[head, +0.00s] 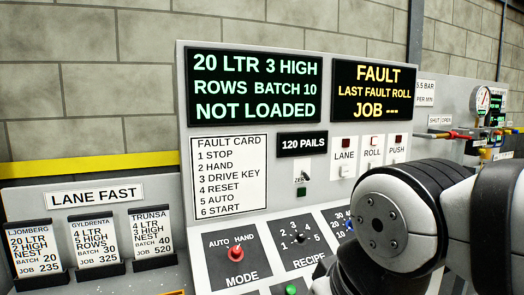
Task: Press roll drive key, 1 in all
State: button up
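The roll drive key (371,167) is a small pale key under the ROLL label on the grey control panel (230,150). A red lamp (372,142) sits above that label. The lane key (345,171) is to its left, and the PUSH label (397,150) is to its right. My arm covers the area just below and right of the roll key. My gripper is not in view, so its distance from the key cannot be told. The fault display (373,90) reads FAULT, LAST FAULT ROLL, JOB ---.
A fault card (228,177) lists STOP, HAND, DRIVE KEY, RESET, AUTO, START. The red mode switch (236,253) sits below it, beside the recipe dial (299,238). A green button (290,289) is at the bottom edge. Job cards (95,240) stand at left; a gauge (481,98) is at right.

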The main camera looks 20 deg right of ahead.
aim_at(371, 165)
jog(key=z, duration=1.1)
